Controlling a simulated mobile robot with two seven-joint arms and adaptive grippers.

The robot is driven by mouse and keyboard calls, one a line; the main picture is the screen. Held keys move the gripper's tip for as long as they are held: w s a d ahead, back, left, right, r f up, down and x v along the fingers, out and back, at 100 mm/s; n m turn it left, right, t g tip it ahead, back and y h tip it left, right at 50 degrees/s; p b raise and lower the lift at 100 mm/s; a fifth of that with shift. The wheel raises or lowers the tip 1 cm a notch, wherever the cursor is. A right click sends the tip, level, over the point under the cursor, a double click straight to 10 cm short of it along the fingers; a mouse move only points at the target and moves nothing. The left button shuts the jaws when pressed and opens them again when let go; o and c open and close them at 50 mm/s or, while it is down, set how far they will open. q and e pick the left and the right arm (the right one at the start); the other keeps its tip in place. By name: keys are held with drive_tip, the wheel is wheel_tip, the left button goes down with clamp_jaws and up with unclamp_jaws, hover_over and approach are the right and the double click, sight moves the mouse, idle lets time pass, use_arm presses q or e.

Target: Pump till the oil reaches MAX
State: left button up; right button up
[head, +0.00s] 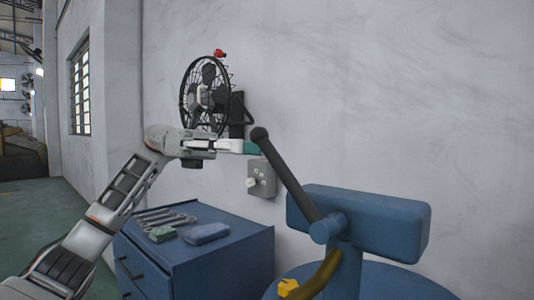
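A blue pump (385,222) stands at the right with a dark lever (289,176) that slants up to the left and ends in a round black knob. My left gripper (252,147) reaches in from the left at the height of the knob. Its teal fingertip is beside the upper lever and partly hidden by it. I cannot tell whether it touches the lever or whether the fingers are open or shut. No oil gauge or MAX mark can be made out. My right gripper is not in view.
A blue cabinet (255,252) left of the pump carries several wrenches (163,218), a green block (163,234) and a blue case (207,233). A black fan (208,91) and a grey switch box (262,180) are on the wall behind. Open floor (50,205) lies at the left.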

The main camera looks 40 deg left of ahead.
sight(269, 160)
use_arm(q)
drive_tip(key=d, duration=0.6)
drive_tip(key=shift+d, duration=0.15)
clamp_jaws()
